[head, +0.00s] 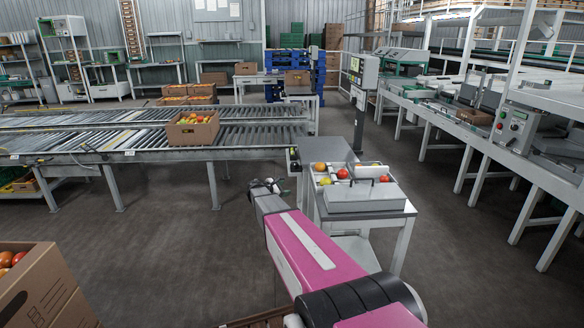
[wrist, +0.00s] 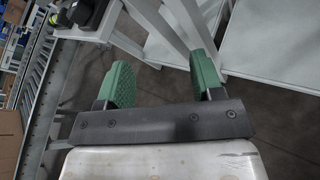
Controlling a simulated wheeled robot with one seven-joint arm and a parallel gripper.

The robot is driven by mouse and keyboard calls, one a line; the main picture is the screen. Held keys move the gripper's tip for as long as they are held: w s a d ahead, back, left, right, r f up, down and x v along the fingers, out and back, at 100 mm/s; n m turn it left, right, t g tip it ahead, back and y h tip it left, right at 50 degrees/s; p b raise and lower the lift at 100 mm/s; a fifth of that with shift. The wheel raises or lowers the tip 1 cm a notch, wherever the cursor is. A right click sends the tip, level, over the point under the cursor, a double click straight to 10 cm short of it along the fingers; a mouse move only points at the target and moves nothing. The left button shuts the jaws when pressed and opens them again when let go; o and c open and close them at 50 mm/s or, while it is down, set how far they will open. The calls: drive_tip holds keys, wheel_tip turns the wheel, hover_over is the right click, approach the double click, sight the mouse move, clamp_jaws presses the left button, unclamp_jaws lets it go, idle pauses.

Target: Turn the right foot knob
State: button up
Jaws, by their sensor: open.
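My gripper (wrist: 163,78) is open and empty in the wrist view, with its two green ribbed pads apart. Between and beyond the pads are grey legs of a work stand and dark floor. In the head view my gripper (head: 265,186) is small, at the end of my pink arm, just left of the grey stand (head: 338,152). On the stand is a grey tray device (head: 367,198) with tomatoes in its channels. A dark part (wrist: 92,14) shows at the top left of the wrist view; I cannot tell whether it is a knob. No foot knob can be made out clearly.
A roller conveyor (head: 250,133) with a tomato box (head: 193,128) runs left of the stand. A post with a control box (head: 363,70) stands behind it. A long machine line is at right, an open carton (head: 38,285) at lower left. Floor between is clear.

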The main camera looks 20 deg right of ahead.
sight(292, 166)
drive_tip(key=w+d+r+n+t+h, duration=0.1)
drive_tip(key=w+r+n+t+h, duration=0.15)
drive_tip(key=w+n, duration=0.6)
drive_tip(key=w+d, duration=0.2)
drive_tip(key=d, duration=0.1)
drive_tip(key=w+d+m, duration=0.1)
drive_tip(key=w+d, duration=0.2)
drive_tip(key=w+d+r+m+t, duration=0.1)
drive_tip(key=w+d, duration=0.1)
drive_tip(key=d, duration=0.1)
drive_tip(key=shift+w+d, duration=0.2)
drive_tip(key=shift+d, duration=0.05)
drive_tip(key=c, duration=0.6)
